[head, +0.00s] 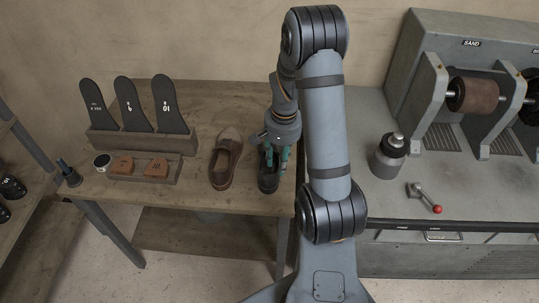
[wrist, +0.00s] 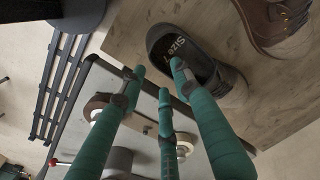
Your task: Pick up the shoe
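A dark shoe (head: 268,184) stands on the wooden bench near its right edge. In the wrist view the dark shoe (wrist: 236,86) shows an insole printed with a size label. A brown shoe (head: 226,162) stands just left of it, and part of it shows in the wrist view (wrist: 280,22). My gripper (head: 277,160) points down over the dark shoe, its teal fingers partly covering it. In the wrist view my gripper (wrist: 157,76) has its fingers spread apart. One fingertip overlaps the shoe's opening; the others lie outside its outline. I cannot tell whether any finger touches it.
Several dark sole-shaped boards (head: 126,104) stand in a wooden rack at the bench's left. Brown blocks (head: 157,168) lie in front. A grey machine counter (head: 385,205) stands right of the bench, bearing a metal bottle (head: 389,157) and a red-knobbed lever (head: 424,198).

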